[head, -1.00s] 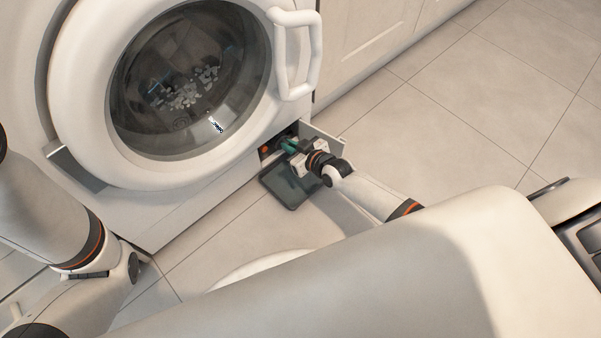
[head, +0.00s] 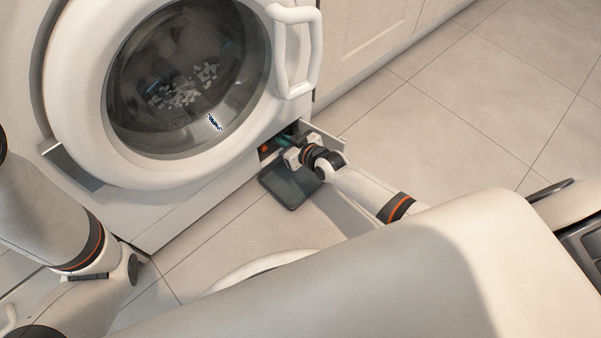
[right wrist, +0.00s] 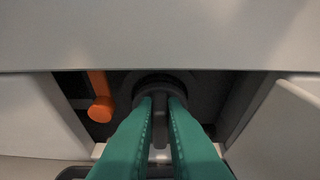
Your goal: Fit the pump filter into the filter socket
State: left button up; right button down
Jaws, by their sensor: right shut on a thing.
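The pump filter (right wrist: 159,86) is a dark round cap with a grip rib, in the right wrist view. My right gripper (right wrist: 160,101) is shut on that rib with its green fingers. In the head view my right gripper (head: 286,141) reaches into the low opening at the washer's front corner. The filter is at the filter socket inside this opening. The cap and fingers hide the socket, so I cannot tell how deep the filter sits. My left arm shows at the left, but its gripper is out of view.
An orange part (right wrist: 99,96) hangs left of the filter. An open flap (head: 322,134) stands right of the opening. A dark tray (head: 290,187) lies on the floor below it. The washer door (head: 188,80) is closed. Floor to the right is clear.

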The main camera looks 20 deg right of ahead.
jog(key=shift+w+a+b, duration=0.3)
jog(key=shift+w+b, duration=0.1)
jog(key=shift+w, duration=0.55)
jog(key=c, duration=1.4)
grip_release()
jog(key=shift+s, duration=0.1)
jog(key=v, duration=1.2)
